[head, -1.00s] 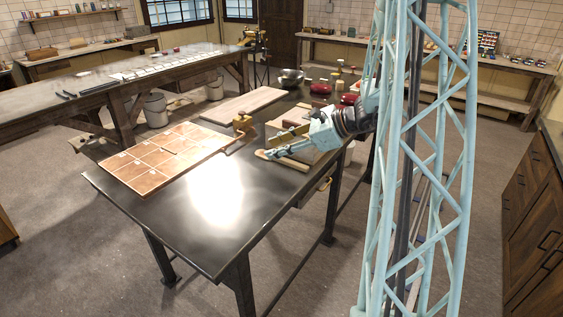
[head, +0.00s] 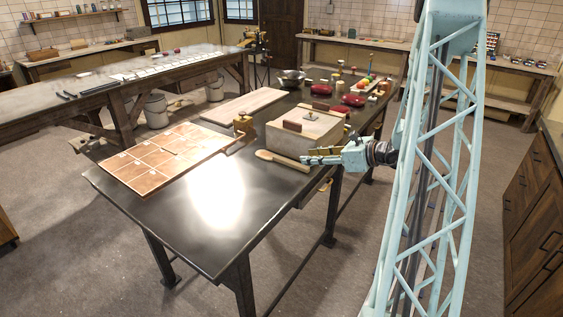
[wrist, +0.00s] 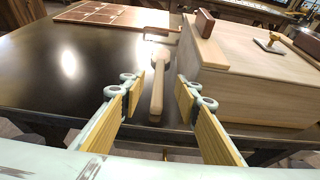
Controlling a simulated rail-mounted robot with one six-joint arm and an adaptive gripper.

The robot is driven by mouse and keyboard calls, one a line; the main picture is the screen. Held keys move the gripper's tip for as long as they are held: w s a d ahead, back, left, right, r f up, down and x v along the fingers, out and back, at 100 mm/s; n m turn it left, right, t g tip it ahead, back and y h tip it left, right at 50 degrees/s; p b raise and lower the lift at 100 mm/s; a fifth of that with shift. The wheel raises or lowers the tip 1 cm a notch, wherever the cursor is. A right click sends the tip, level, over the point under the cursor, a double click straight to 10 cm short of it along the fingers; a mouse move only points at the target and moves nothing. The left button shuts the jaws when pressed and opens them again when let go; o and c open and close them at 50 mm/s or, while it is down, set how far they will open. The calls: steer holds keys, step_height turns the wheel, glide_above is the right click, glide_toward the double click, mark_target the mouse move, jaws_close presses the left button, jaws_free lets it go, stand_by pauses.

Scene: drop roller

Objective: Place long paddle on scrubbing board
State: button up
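The long paddle (head: 280,159) is pale wood and lies on the dark table along the front of a wooden box. In the wrist view the paddle (wrist: 157,92) points away from me, its handle end nearest. My gripper (head: 312,158) is open and empty at the handle end. In the wrist view its fingers (wrist: 158,84) stand on either side of the handle, with gaps on both sides. Two flat boards lie on the table: a tiled, squared board (head: 160,158) and a plain pale plank (head: 243,104). I cannot tell which is the scrubbing board.
The wooden box (head: 288,144) with dark handles stands close beside the paddle. A brass-coloured tool (head: 243,124) sits by the tiled board. A metal bowl (head: 291,78) and red items (head: 321,89) are farther back. The table's front left (head: 165,213) is clear.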

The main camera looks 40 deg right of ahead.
steer(key=shift+w, duration=0.1)
glide_toward(283, 158)
steer(key=shift+b+x, duration=0.45)
steer(key=shift+x, duration=1.6)
steer(key=shift+a+r, duration=0.1)
steer(key=shift+b+x, duration=0.45)
steer(key=shift+x, duration=2.15)
jaws_close()
